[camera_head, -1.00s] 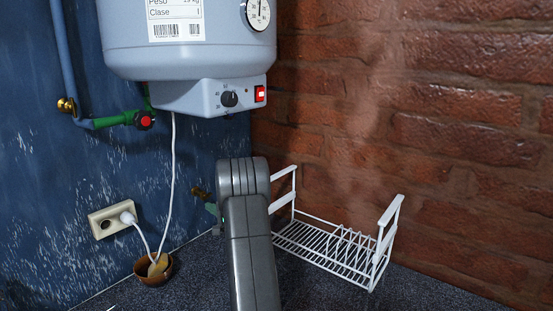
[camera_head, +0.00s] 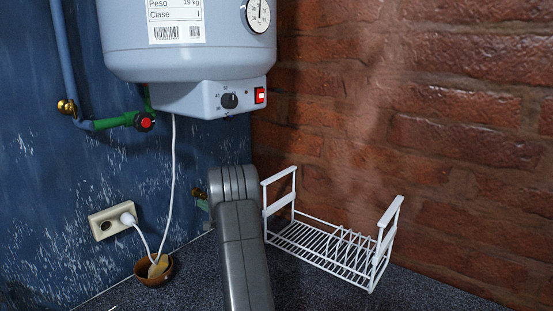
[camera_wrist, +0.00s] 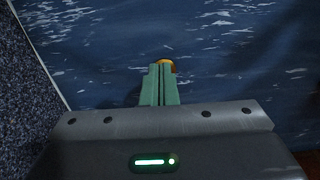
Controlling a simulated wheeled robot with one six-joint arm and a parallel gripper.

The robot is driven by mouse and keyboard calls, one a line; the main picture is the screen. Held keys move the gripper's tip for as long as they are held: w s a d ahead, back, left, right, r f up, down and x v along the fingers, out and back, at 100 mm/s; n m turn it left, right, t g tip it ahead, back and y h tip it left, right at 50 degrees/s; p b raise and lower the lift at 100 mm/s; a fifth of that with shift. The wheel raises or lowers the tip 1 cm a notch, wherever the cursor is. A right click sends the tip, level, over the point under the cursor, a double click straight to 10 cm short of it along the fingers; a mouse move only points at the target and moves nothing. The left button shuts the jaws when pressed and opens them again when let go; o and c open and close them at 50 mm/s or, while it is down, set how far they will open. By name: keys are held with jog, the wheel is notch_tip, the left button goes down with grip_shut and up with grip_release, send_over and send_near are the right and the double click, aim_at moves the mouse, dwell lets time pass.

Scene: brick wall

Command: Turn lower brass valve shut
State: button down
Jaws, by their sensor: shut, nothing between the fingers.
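The lower brass valve (camera_head: 199,192) shows as a small brass piece on the blue wall, just left of my arm in the head view. Most of it is hidden behind my arm. In the wrist view a bit of brass-yellow (camera_wrist: 167,65) shows just past the fingertips. My gripper (camera_wrist: 162,68) has green fingers pressed together with nothing between them, pointing at the wall. The tips are very close to the brass piece; I cannot tell whether they touch it. In the head view only a sliver of green finger shows beside my arm.
A grey water heater (camera_head: 188,55) hangs above. A green pipe fitting with a red knob (camera_head: 144,121) and another brass fitting (camera_head: 66,106) are at upper left. A socket (camera_head: 105,223), a hanging white cord and a brown bowl (camera_head: 153,275) stand left; a white rack (camera_head: 325,250) stands right.

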jog(key=shift+w+d, duration=0.15)
jog(key=shift+r+p, duration=0.3)
jog(key=shift+p, duration=0.25)
dwell(0.3)
jog(key=shift+s+f, duration=0.1)
jog(key=shift+s, duration=0.2)
jog(key=v, duration=0.5)
jog(key=shift+s+d, duration=0.15)
jog(key=shift+s, duration=0.1)
